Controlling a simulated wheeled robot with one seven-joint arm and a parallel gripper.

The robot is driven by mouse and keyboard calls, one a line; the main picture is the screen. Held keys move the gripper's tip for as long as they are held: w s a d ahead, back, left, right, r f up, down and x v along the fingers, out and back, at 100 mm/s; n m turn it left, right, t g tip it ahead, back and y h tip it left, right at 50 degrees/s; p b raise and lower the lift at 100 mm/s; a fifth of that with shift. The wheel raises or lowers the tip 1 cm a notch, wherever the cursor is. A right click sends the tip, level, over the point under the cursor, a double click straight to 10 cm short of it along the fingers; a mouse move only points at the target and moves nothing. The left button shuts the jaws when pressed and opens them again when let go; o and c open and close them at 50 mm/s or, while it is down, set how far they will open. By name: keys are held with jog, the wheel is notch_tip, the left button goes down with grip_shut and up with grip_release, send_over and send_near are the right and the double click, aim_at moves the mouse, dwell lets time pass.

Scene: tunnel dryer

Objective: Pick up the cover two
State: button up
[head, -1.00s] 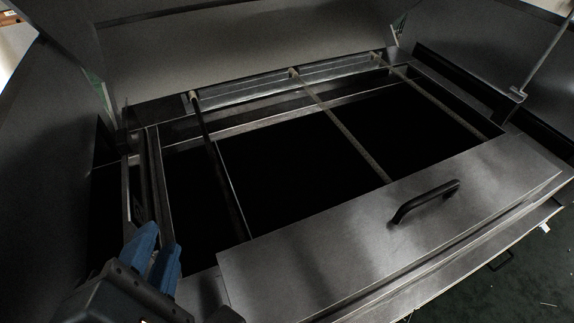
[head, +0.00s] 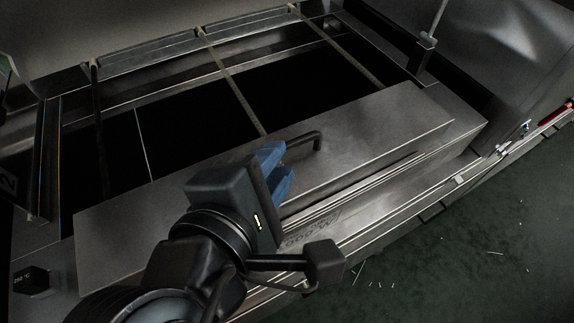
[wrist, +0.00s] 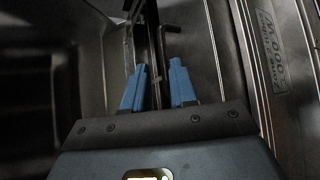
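The cover is a flat grey metal plate (head: 375,125) lying along the near side of the dryer's dark opening. Its black bar handle (head: 305,142) stands up from the plate and is partly hidden behind my fingers in the head view. My gripper (head: 274,168), with two blue fingers, is over the plate beside the handle. The dark handle (wrist: 168,32) shows ahead of the fingertips there. I cannot tell whether a finger touches it.
The open dryer bay (head: 190,120) is dark inside and crossed by thin bars (head: 232,85). Steel walls rise behind it. A ledge with small fittings (head: 512,140) runs along the front right.

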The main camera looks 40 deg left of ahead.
aim_at(295, 145)
jog(key=shift+w+f, duration=0.2)
jog(key=shift+w, duration=0.3)
jog(key=shift+w+f, duration=0.2)
jog(key=shift+w, duration=0.25)
jog(key=x, duration=0.5)
jog(key=shift+f+p, duration=0.2)
jog(key=shift+p, duration=0.15)
jog(key=shift+a, duration=0.1)
jog(key=shift+s, duration=0.1)
grip_shut()
